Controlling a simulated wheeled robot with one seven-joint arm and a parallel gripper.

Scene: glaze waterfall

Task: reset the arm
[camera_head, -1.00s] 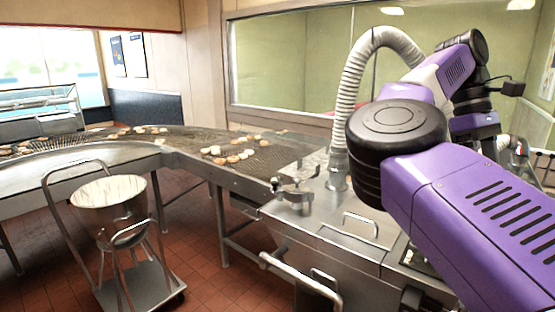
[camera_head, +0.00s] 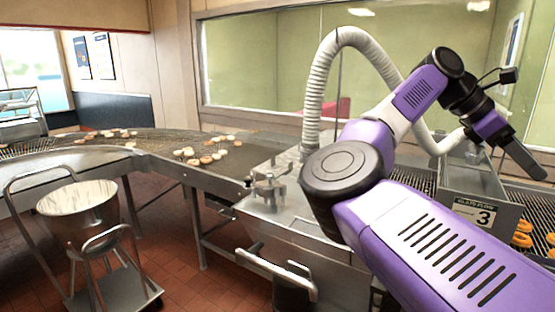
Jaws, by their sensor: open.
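My purple and black arm rises from the lower right and bends over at its elbow. My gripper (camera_head: 524,162) is at the far right, with its grey fingers pointing down and to the right. It is open, and I see nothing held in it. It hangs in the air above the right end of the glaze machine, near a metal box with a sign marked 3 (camera_head: 474,214). My own arm hides part of the machine.
A ribbed white hose (camera_head: 318,85) arches behind my arm. Orange-brown donuts (camera_head: 522,239) lie on the rack at the right. A conveyor (camera_head: 150,140) with several donuts curves away left. A metal bowl (camera_head: 78,215) stands on a cart at the left.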

